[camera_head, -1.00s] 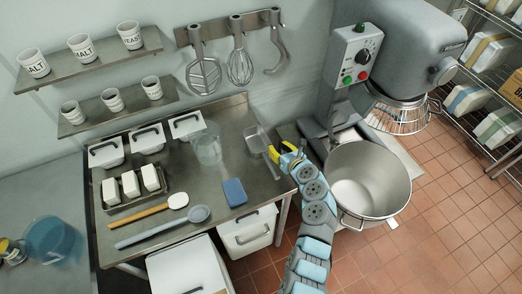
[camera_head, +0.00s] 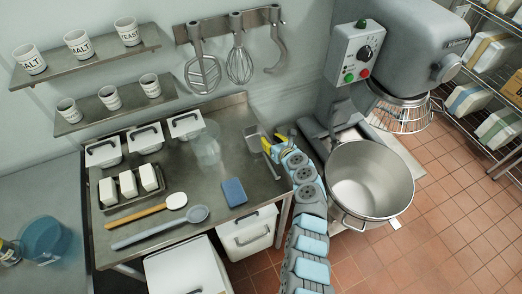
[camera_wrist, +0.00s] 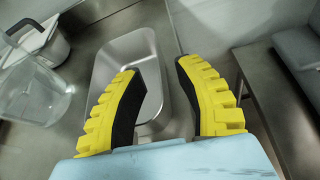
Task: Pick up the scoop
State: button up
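The metal scoop (camera_head: 252,137) lies at the right end of the steel table, its rectangular bowl toward the wall and its thin handle toward the front. My gripper (camera_head: 271,146), with yellow-backed fingers, is right beside the scoop at its right side. In the wrist view the scoop's bowl (camera_wrist: 128,50) shows beyond and between the fingers. My gripper (camera_wrist: 158,88) is open, with a clear gap between its black finger pads. The left finger overlaps the bowl in that view. I cannot tell whether it touches. The handle is not clear in the wrist view.
A clear pitcher (camera_head: 207,148) stands left of the scoop. A blue sponge (camera_head: 234,191) lies nearer the front. The mixer (camera_head: 400,45) and steel bowl (camera_head: 371,182) stand to the right. The wall and hanging tools are behind.

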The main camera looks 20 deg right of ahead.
aim_at(266, 135)
jog(key=shift+b+x, duration=1.15)
jog(key=shift+x, duration=0.6)
jog(key=shift+w+f, duration=0.15)
jog(key=shift+w, duration=0.15)
jog(key=shift+a, duration=0.1)
grip_shut()
